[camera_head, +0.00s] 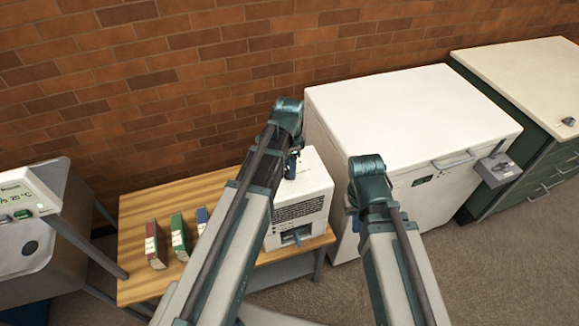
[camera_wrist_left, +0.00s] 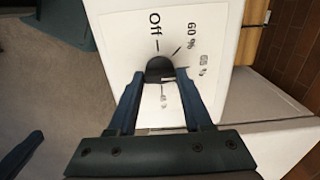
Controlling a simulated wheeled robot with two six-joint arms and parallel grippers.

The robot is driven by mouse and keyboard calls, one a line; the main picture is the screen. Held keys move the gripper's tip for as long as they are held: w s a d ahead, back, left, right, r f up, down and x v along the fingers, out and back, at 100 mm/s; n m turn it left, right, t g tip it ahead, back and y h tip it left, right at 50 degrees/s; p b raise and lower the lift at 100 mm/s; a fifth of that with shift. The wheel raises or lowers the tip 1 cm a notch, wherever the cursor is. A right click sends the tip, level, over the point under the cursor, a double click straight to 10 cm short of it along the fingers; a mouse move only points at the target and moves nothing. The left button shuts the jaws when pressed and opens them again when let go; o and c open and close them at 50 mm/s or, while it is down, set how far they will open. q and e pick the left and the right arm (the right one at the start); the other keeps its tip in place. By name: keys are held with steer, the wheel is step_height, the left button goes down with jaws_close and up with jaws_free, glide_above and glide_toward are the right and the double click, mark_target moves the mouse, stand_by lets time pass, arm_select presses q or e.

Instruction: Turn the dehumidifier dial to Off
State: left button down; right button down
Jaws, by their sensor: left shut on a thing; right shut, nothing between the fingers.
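The dehumidifier (camera_head: 310,186) is a white box with a dark grille, standing on the right part of a wooden table. In the left wrist view its white dial plate (camera_wrist_left: 122,38) carries the printed words "Off" and "60 %", further marks at the right, and one between my fingers. The black round dial (camera_wrist_left: 160,66) sits between the fingertips of my left gripper (camera_wrist_left: 163,76), which is shut on it. I cannot tell which mark the dial points to. In the head view my left gripper (camera_head: 291,167) is at the dehumidifier's top. My right gripper (camera_head: 354,219) is shut and empty, in front of the white chest.
The wooden table (camera_head: 150,205) also holds red, green and blue upright books (camera_head: 180,237) left of my left arm. A large white chest (camera_head: 410,120) stands right of the dehumidifier, then a green cabinet (camera_head: 520,70). A grey-white device (camera_head: 30,210) stands at far left.

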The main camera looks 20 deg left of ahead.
arm_select(q)
steer(key=shift+n, duration=0.3)
steer(key=n, duration=0.3)
steer(key=shift+n, duration=0.4)
steer(key=n, duration=0.9)
steer(key=shift+n, duration=2.2)
steer(key=shift+c, duration=1.6)
jaws_free()
